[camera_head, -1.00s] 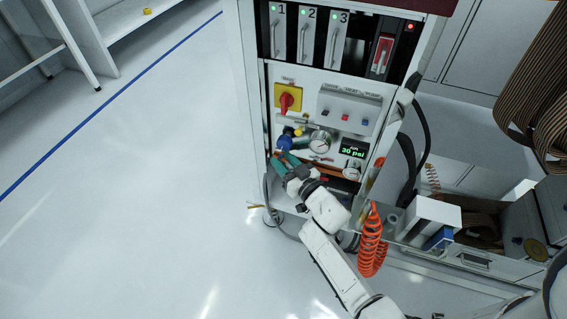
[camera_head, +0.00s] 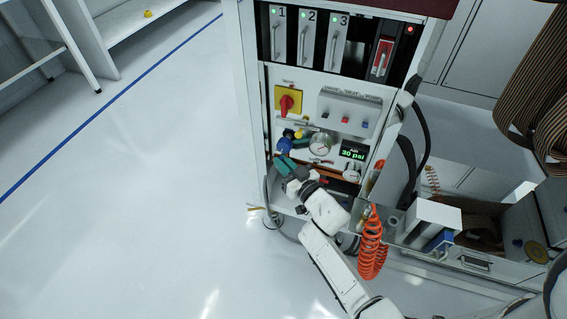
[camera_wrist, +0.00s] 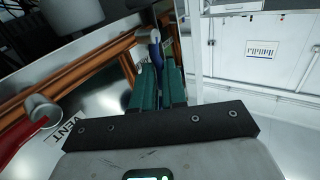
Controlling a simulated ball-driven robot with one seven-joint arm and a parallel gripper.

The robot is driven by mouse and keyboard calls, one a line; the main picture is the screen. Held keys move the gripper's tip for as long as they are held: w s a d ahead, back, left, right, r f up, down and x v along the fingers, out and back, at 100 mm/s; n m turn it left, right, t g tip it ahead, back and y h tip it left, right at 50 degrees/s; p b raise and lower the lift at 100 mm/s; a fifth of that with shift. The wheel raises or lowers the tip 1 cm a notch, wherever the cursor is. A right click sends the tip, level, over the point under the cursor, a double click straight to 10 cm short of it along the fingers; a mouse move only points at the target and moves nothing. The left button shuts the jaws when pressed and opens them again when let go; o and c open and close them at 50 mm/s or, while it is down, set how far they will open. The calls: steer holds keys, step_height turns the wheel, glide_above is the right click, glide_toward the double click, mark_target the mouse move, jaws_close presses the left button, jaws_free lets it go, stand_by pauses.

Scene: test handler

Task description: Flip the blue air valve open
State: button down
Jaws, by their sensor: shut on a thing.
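The blue air valve (camera_head: 285,143) is on the left of the machine's lower panel, next to the round pressure gauge (camera_head: 320,145). My gripper (camera_head: 282,163), with green fingers, reaches up to it from below. In the wrist view, the blue handle (camera_wrist: 156,50) stands between the tips of my gripper (camera_wrist: 157,70), which is shut on it. The fingers hide part of the handle. The handle runs roughly along the fingers, near a copper pipe (camera_wrist: 95,70). A green display (camera_head: 353,153) reads 30 psi.
A red handle (camera_wrist: 18,138) beside a VENT label lies left of my fingers in the wrist view. A red knob on a yellow plate (camera_head: 288,99) sits above the valve. An orange coiled hose (camera_head: 371,245) hangs right of my arm. The floor at left is clear.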

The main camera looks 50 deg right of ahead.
steer(key=shift+w+a+r+n+g+p, duration=0.15)
steer(key=shift+w+n+g+p, duration=0.35)
steer(key=shift+p, duration=1.55)
steer(key=shift+w+a+r+n+g+p, duration=0.1)
steer(key=shift+n+g+p, duration=0.2)
steer(key=shift+g+p, duration=1.1)
steer(key=shift+t+p, duration=0.6)
steer(key=c, duration=1.2)
jaws_free()
steer(key=shift+o, duration=0.2)
steer(key=shift+s, duration=0.1)
steer(key=p+v, duration=0.3)
steer(key=v, duration=0.7)
steer(key=shift+s, duration=0.4)
